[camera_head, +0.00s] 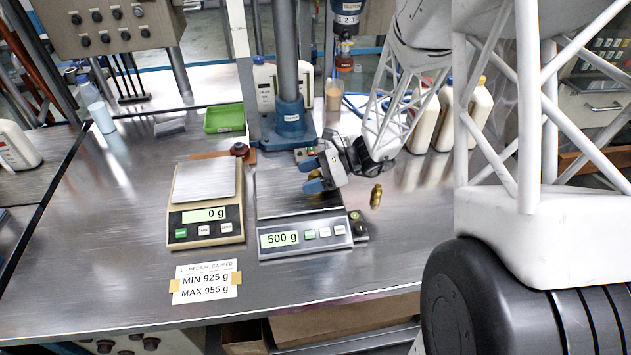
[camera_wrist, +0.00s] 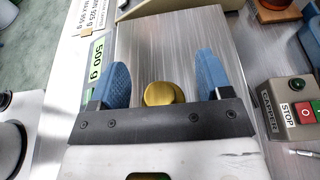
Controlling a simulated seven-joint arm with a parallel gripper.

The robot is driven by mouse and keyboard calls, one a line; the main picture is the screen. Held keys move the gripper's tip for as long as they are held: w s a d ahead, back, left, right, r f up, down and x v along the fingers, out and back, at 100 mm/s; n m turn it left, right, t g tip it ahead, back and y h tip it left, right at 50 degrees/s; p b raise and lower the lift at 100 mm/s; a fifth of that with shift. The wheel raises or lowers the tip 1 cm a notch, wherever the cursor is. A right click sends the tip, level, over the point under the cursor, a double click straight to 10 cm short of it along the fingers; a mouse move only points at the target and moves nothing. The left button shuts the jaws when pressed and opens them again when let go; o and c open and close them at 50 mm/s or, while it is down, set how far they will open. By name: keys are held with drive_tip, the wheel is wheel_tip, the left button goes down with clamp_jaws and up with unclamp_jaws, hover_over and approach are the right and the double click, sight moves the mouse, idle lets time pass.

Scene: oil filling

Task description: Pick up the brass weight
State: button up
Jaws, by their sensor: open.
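The brass weight (camera_wrist: 163,93) shows in the wrist view as a round golden top between the two blue fingers, over the metal pan of the right scale. My gripper (camera_wrist: 164,66) is open, with a finger on each side of the weight and a gap visible at both sides. In the head view my gripper (camera_head: 313,178) is low over the pan of the right scale (camera_head: 305,239), which reads 500 g.
A beige scale (camera_head: 206,228) reading 0 g stands left. The blue column (camera_head: 291,118) rises close behind my gripper. A button box (camera_wrist: 294,108) lies beside the pan. White bottles (camera_head: 425,122) stand at the back right, a green tray (camera_head: 224,118) at the back.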

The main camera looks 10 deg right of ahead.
sight(309, 178)
drive_tip(key=shift+c, duration=0.5)
clamp_jaws()
drive_tip(key=shift+r, duration=0.1)
wheel_tip(309, 178, up, 10)
idle(0.6)
idle(0.5)
